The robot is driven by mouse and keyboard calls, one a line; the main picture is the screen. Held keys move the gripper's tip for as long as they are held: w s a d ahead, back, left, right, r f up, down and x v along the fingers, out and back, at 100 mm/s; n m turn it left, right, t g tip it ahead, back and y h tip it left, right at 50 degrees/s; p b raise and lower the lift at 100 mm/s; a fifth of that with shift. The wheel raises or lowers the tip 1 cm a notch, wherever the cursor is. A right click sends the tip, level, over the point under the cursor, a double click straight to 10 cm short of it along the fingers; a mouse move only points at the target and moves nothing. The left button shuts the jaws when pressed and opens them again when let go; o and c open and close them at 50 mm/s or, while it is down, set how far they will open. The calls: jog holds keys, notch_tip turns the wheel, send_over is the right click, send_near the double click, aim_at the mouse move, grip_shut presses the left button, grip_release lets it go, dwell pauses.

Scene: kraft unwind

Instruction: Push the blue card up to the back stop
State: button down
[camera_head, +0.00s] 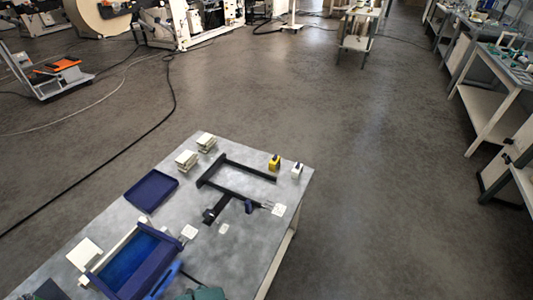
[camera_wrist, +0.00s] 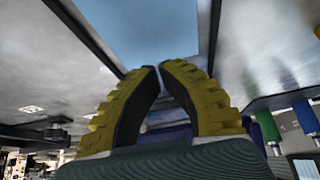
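In the wrist view a flat light-blue panel (camera_wrist: 145,25), which looks like the blue card, lies between two dark strips beyond my fingertips. My gripper (camera_wrist: 158,70) shows there with its two yellow ribbed fingers brought together at the tips, with nothing seen between them. I cannot tell whether the tips touch the panel. In the head view a bright blue surface (camera_head: 125,262) lies inside a dark-blue frame on the near part of the table; I cannot tell if this is the same card. The back stop cannot be singled out. The fingers are not clearly seen in the head view.
The grey table (camera_head: 255,250) also holds a dark-blue tray (camera_head: 151,190), a black bar fixture (camera_head: 243,170), cream blocks (camera_head: 186,159), a yellow piece (camera_head: 274,162) and a white piece (camera_head: 296,170). Open floor surrounds the table. A cable (camera_head: 120,158) runs across the floor.

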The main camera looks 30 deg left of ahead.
jog(key=shift+a+b, duration=0.4)
jog(key=shift+a, duration=1)
jog(key=shift+a, duration=0.25)
jog(key=shift+a, duration=0.5)
jog(key=shift+a+b, duration=0.25)
jog(key=shift+b, duration=0.05)
jog(key=shift+a+b, duration=0.65)
jog(key=shift+a, duration=1)
jog(key=shift+a, duration=0.2)
